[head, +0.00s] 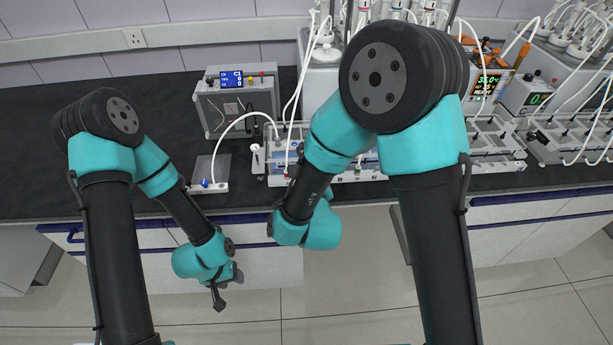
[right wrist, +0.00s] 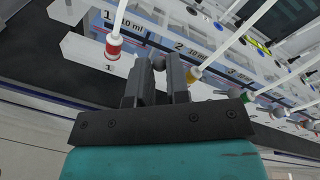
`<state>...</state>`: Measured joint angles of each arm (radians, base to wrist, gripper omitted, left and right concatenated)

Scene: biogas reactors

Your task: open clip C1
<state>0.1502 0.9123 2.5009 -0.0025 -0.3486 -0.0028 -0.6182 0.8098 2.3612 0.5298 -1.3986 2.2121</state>
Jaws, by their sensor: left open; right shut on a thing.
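My right gripper (right wrist: 157,90) has its two dark fingers closed around a small grey rounded piece (right wrist: 158,64). It sits at the first position of the rack, beside label 1, so I take it as clip C1. Its lower part is hidden between the fingers, and I cannot tell whether the clip is open. In the head view my own right arm hides this gripper and the clip. My left gripper (head: 217,299) is open and empty, hanging in front of the bench, over the floor.
A red-collared tube connector (right wrist: 113,46) is just left of the right fingers, a yellow one (right wrist: 194,75) just right. White tubes rise from the rack (head: 488,160). A control box labelled C1 (head: 240,112) stands at the back left. The bench's left end is clear.

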